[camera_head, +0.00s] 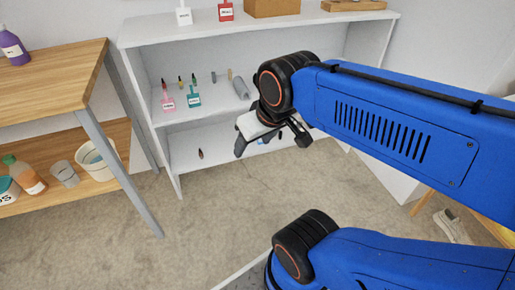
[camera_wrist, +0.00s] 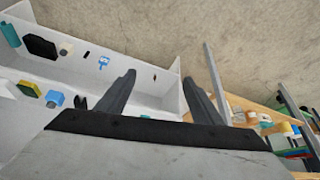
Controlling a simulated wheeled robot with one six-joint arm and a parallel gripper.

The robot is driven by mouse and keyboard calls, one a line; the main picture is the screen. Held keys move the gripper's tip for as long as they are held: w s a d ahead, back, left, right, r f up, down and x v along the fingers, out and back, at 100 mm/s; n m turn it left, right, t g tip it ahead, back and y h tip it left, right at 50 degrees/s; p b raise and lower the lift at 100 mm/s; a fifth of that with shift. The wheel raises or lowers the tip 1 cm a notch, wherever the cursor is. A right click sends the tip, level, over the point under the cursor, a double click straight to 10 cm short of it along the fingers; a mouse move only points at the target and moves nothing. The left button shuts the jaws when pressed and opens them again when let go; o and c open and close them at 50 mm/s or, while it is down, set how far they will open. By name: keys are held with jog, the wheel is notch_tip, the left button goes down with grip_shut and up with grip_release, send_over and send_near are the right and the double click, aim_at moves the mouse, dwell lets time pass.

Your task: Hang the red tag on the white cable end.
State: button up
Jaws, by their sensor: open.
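Several small upright cable ends stand on the middle shelf. One carries a pink tag (camera_head: 168,103) and another a teal tag (camera_head: 194,99); a bare grey one (camera_head: 213,76) stands to their right. I cannot tell which cable end is white. My gripper (camera_head: 271,146) is open and empty in front of the shelf unit, below the red tag. Its two spread fingers also show in the wrist view (camera_wrist: 169,60), with nothing between them.
The white shelf unit (camera_head: 148,70) has a grey cylinder (camera_head: 240,88) on its middle shelf and a cardboard box (camera_head: 271,8) on top. A wooden table (camera_head: 60,75) stands left, with a bucket (camera_head: 97,160) and bottles below. The floor (camera_head: 190,240) between is clear.

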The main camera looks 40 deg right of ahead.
jog(key=shift+s+a+f, duration=0.1)
jog(key=shift+s+f, duration=0.1)
jog(key=shift+s, duration=0.3)
jog(key=shift+s+f, duration=0.2)
jog(key=shift+s, duration=0.3)
jog(key=shift+o, duration=0.5)
jog(key=shift+w, duration=0.1)
